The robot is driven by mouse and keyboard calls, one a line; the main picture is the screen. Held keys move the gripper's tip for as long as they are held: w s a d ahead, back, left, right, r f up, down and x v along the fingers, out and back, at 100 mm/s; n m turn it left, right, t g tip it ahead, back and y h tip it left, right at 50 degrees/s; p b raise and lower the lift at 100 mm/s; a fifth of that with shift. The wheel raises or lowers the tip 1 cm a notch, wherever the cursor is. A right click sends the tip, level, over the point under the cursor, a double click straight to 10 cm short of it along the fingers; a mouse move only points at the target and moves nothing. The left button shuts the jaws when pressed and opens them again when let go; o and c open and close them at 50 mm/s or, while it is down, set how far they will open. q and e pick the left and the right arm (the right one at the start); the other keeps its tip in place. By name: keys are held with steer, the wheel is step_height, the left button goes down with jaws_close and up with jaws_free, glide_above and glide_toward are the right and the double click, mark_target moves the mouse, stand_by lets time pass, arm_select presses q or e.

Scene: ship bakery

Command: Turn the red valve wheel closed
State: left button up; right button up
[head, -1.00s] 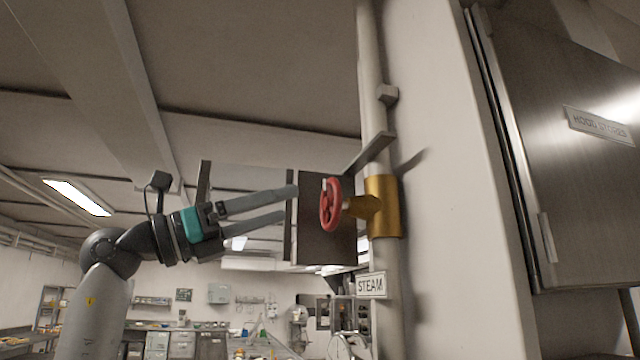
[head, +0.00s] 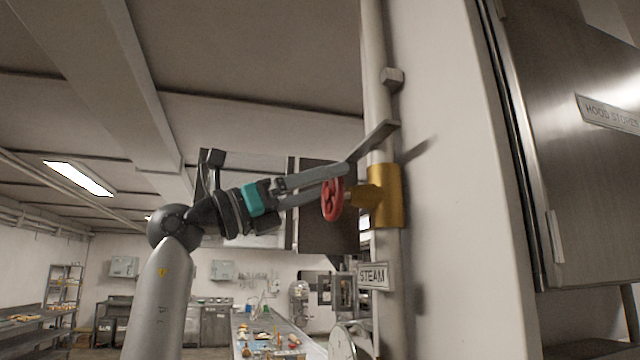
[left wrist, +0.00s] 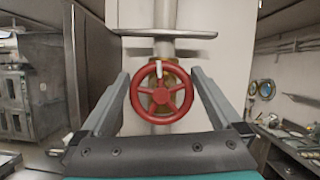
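The red valve wheel (head: 333,207) stands upright on a brass valve body (head: 386,196) on the vertical steam pipe. In the left wrist view the wheel (left wrist: 161,96) is face-on and near centre, with several spokes and a small pale mark at its top. My left gripper (head: 337,182) is open, its fingers pointing at the wheel. In the left wrist view the fingers (left wrist: 160,78) lie on either side of the rim with narrow gaps. In the head view they partly cover the wheel; contact cannot be told. My right gripper is not in view.
A grey flat bar (head: 372,146) juts out just above the wheel. A STEAM sign (head: 373,276) hangs on the pipe below, with a round gauge (head: 345,343) lower down. A white wall and a steel cabinet (head: 570,180) stand to the right.

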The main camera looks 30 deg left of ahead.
arm_select(q)
steer(key=c, duration=0.6)
steer(key=shift+m+g+h+p, duration=0.3)
steer(key=shift+m+h+p, duration=0.15)
steer(key=shift+m, duration=0.65)
steer(key=shift+d, duration=0.1)
steer(key=o, duration=0.9)
steer(key=shift+o, duration=0.2)
steer(key=shift+s, duration=0.1)
steer(key=b+v, duration=0.5)
steer(key=v, duration=1)
steer(key=shift+b, duration=0.3)
